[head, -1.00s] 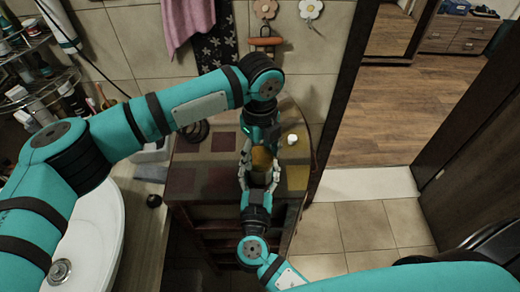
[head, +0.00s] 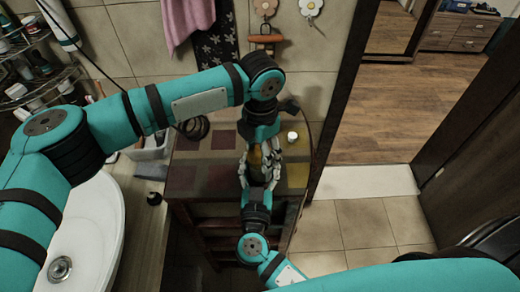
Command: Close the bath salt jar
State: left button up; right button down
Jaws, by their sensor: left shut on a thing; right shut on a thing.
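The bath salt jar (head: 255,159) is a small amber-yellow vessel in the head view, between my two grippers over the right part of the cabinet top. My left gripper (head: 267,152) comes down from the far side and is shut at the jar's upper part. My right gripper (head: 258,178) reaches in from the near side and is shut around the jar. The fingers hide most of the jar. I cannot tell whether a lid is in my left fingers or how it sits on the jar.
The checkered cabinet top (head: 205,180) is mostly clear to the left. A small white round item (head: 292,137) stands just right of the grippers. A white basin (head: 95,235) is at the left. A wall rack (head: 262,38) hangs behind.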

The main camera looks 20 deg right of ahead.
pick_arm(q)
jog(key=shift+m, duration=0.5)
jog(key=o, duration=0.7)
jog(key=shift+o, duration=0.2)
jog(key=shift+r, duration=2.3)
jog(key=shift+c, duration=0.3)
